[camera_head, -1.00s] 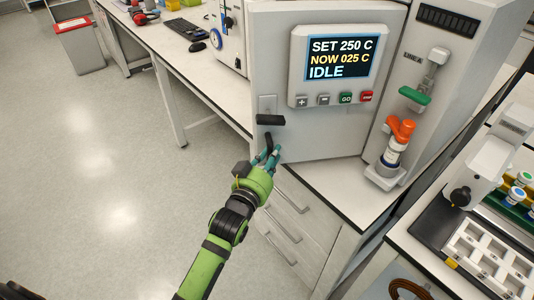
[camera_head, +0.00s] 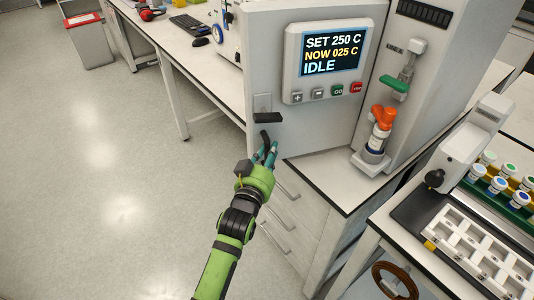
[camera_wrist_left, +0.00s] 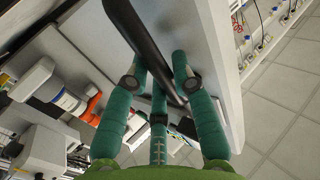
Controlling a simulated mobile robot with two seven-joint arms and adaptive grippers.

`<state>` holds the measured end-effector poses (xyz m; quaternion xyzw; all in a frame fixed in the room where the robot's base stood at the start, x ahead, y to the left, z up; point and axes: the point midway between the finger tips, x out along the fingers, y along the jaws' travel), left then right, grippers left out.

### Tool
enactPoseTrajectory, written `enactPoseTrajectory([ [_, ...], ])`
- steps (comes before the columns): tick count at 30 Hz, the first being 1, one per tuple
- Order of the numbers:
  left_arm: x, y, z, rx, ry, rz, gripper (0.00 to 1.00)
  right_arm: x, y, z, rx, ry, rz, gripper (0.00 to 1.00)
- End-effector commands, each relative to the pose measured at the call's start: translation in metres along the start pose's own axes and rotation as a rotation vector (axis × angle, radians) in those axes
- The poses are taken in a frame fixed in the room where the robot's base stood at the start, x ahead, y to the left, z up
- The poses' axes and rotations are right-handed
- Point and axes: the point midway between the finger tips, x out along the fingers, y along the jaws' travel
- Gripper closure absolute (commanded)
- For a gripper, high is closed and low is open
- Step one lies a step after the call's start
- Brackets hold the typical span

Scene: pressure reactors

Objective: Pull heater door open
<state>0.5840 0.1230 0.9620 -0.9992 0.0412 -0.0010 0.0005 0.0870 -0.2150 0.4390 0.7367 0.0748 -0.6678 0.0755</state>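The heater door (camera_head: 345,118) is a light grey upright panel carrying a display that reads SET 250 C, NOW 025 C, IDLE. Its black handle (camera_head: 268,118) is low near the door's left edge. My left gripper (camera_head: 269,150) reaches up to the handle from below. In the left wrist view, the black handle bar (camera_wrist_left: 138,32) runs between the teal fingers of the left gripper (camera_wrist_left: 160,75), which close around it. Finger contact is partly hidden. Any gap at the door's edge is too small to tell. My right gripper is not in view.
A bench (camera_head: 185,70) with keyboard and mouse stands at left. A drawer cabinet (camera_head: 290,205) is below the heater, close to my arm. An orange-topped vessel (camera_head: 381,120) stands right of the door. A rack of capped vials (camera_head: 500,185) is at right. Floor (camera_head: 90,190) at left is clear.

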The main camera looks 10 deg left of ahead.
Motion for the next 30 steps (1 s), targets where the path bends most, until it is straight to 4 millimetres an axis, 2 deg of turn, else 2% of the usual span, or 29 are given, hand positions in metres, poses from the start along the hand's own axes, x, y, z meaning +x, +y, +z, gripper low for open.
enactPoseTrajectory([
  [14,-0.005,0.001,0.0,-0.002,0.001,0.001,0.51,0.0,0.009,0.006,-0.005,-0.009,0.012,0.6],
  [17,-0.018,0.001,0.001,-0.002,0.0,0.001,0.51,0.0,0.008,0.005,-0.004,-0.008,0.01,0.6],
  [24,-0.068,0.002,0.0,-0.002,-0.001,0.002,0.51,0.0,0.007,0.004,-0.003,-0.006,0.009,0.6],
  [30,-0.102,0.003,0.0,-0.001,0.0,0.004,0.51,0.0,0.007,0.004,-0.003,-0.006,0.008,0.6],
])
